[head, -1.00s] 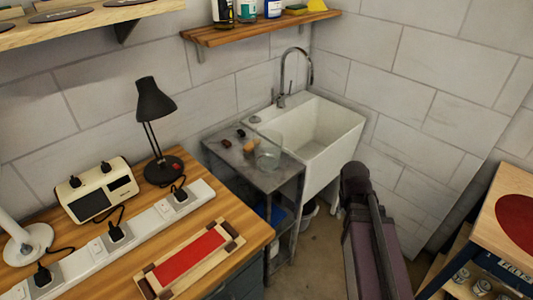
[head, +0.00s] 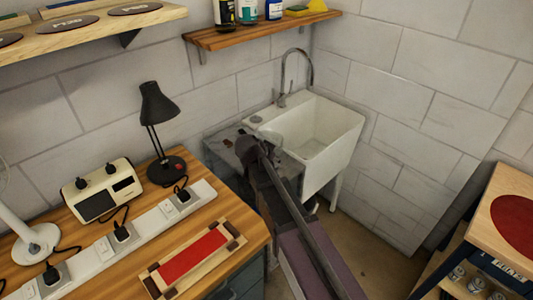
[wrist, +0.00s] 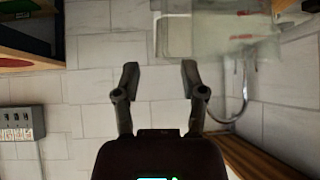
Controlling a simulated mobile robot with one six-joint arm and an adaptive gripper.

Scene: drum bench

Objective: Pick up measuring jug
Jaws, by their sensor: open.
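The measuring jug looks like a clear, pale vessel. In the wrist view a translucent body with small red marks (wrist: 215,38) fills the upper right, beyond and to the right of my fingertips. In the head view a pale part of it (head: 269,132) shows behind my arm's end, over the small grey side table (head: 214,148) by the sink; the arm hides the rest. My gripper (wrist: 159,75) is open, with nothing between its fingers. In the head view my gripper (head: 246,146) is above the side table, and its fingers are hard to make out.
The white sink (head: 345,128) with its tall curved tap (head: 311,68) stands right of the side table. The wooden bench at left holds a black lamp (head: 157,103), a power strip (head: 147,238) and a red-centred wooden frame (head: 195,258). A wooden shelf (head: 260,29) hangs above.

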